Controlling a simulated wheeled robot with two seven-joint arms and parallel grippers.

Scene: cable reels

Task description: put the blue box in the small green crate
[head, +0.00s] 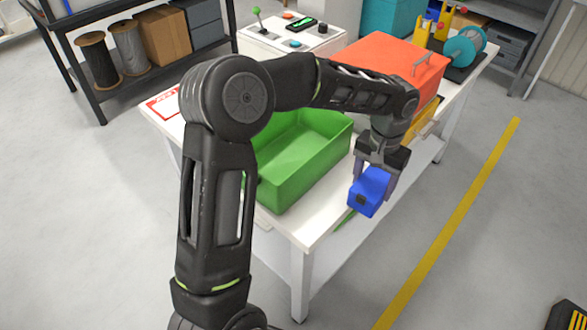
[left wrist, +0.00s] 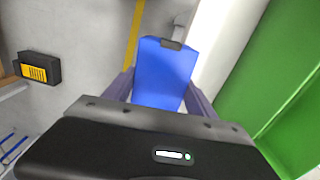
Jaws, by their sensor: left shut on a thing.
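My left gripper (head: 374,180) is shut on the blue box (head: 369,193), with a finger on each side of it. The box is held tilted in the air by the table's front right edge, to the right of the small green crate (head: 300,175). In the left wrist view the blue box (left wrist: 162,75) sits between the fingers, and the green crate (left wrist: 270,80) is at the right. The crate's visible inside is empty; my left arm hides its left part. My right gripper is not in view.
A dark shelf (head: 140,80) stands back left. Open floor with a yellow line (head: 460,205) lies to the right.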

